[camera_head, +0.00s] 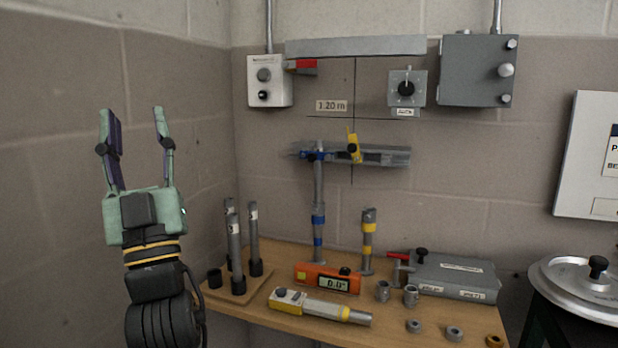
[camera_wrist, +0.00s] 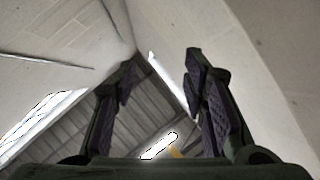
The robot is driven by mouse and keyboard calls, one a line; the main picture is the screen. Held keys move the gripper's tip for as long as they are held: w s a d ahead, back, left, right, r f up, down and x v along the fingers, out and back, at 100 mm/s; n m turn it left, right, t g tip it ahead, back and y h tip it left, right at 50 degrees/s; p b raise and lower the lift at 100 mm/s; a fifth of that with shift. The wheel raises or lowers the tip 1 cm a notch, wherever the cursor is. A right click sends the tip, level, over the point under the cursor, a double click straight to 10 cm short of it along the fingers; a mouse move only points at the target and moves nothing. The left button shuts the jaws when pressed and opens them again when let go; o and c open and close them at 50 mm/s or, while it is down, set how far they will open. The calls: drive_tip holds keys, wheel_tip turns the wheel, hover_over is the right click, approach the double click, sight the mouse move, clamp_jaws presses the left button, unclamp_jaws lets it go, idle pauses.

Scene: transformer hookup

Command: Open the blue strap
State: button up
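The blue strap (camera_head: 312,154) is at the left end of a grey wall rail (camera_head: 385,155), across the top of an upright grey pipe (camera_head: 318,190) with blue bands. It looks closed over the pipe, but it is too small to be sure. A yellow strap (camera_head: 354,146) on the same rail sticks up, tilted. My gripper (camera_head: 131,112) is at the left, pointing up, open and empty, well left of the blue strap. In the wrist view my gripper's fingers (camera_wrist: 158,72) are apart with nothing between them; neither strap can be made out there.
A wooden bench (camera_head: 385,310) below holds three dark upright tubes (camera_head: 236,255), an orange level (camera_head: 327,278), a yellow-grey tool (camera_head: 320,306) and a grey case (camera_head: 455,277). A white switch box (camera_head: 270,80) hangs above left of the rail. The air between gripper and rail looks clear.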

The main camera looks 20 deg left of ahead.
drive_tip(key=w+d+f+m+t+h+b, duration=0.1)
drive_tip(key=w+f+m+h, duration=0.1)
drive_tip(key=w+h, duration=0.3)
drive_tip(key=w+d+f+m+t+h+b, duration=0.1)
drive_tip(key=w+f+m+t+h, duration=0.1)
drive_tip(key=w+h, duration=0.3)
drive_tip(key=w+d+f+m+t+h+b, duration=0.1)
drive_tip(key=w+f+m+h, duration=0.2)
drive_tip(key=w, duration=0.5)
drive_tip(key=shift+d+f+m+t+h, duration=0.15)
drive_tip(key=shift+m+t+h, duration=0.35)
drive_tip(key=shift+h, duration=0.4)
drive_tip(key=shift+c, duration=1.1)
drive_tip(key=m+g+h+b, duration=0.3)
drive_tip(key=m+h, duration=0.1)
drive_tip(key=h, duration=0.4)
approach(311, 158)
drive_tip(key=p+x, duration=0.2)
drive_tip(key=x, duration=0.5)
drive_tip(key=shift+p, duration=0.35)
drive_tip(key=shift+x, duration=0.75)
drive_tip(key=shift+c, duration=0.2)
clamp_jaws()
